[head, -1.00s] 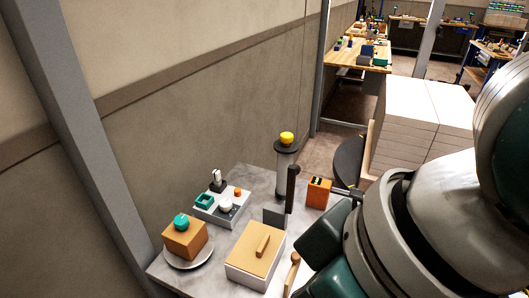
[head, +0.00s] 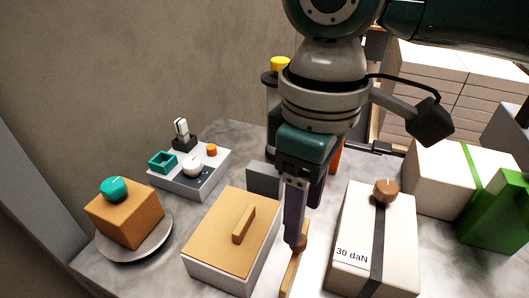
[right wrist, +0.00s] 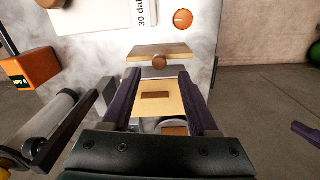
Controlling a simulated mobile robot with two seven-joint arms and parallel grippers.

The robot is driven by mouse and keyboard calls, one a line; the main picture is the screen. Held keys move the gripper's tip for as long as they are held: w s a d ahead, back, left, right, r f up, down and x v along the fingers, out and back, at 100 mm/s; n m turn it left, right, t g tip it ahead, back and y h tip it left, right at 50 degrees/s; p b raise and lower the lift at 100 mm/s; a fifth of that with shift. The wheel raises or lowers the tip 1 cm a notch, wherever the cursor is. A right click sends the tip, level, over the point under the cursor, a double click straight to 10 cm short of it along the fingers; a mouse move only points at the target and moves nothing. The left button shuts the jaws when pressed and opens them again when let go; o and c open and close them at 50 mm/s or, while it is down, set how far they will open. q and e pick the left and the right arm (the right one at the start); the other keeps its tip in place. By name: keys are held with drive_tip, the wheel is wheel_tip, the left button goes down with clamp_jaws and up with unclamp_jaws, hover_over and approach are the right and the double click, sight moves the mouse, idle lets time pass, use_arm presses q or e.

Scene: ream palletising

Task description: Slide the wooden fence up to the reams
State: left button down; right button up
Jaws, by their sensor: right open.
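The wooden fence (head: 293,268) stands as a narrow upright board with a brown knob on the grey table, between a wooden-lidded white box and a white block marked "30 daN". In the right wrist view the fence (right wrist: 160,50) and its knob lie just ahead of the fingertips. My right gripper (head: 298,238) is open over the fence; its purple fingers (right wrist: 160,80) are apart, with the knob between and beyond them. I cannot tell whether they touch it. The stacked white reams (head: 430,70) are at the back right. A purple finger-like part (right wrist: 305,130), probably my left gripper, shows at the right wrist view's edge.
The wooden-lidded box (head: 215,265) is close left of the fence, the "30 daN" block (head: 372,245) close right. A white block with a green strap (head: 440,180) stands farther right. A grey device tray (head: 205,180) and an orange block on a plate (head: 125,212) are left.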

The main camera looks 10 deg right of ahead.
sight(295, 260)
wheel_tip(295, 260, down, 5)
drive_tip(key=shift+f, duration=0.1)
drive_tip(key=shift+c, duration=0.2)
clamp_jaws()
idle(0.4)
idle(0.9)
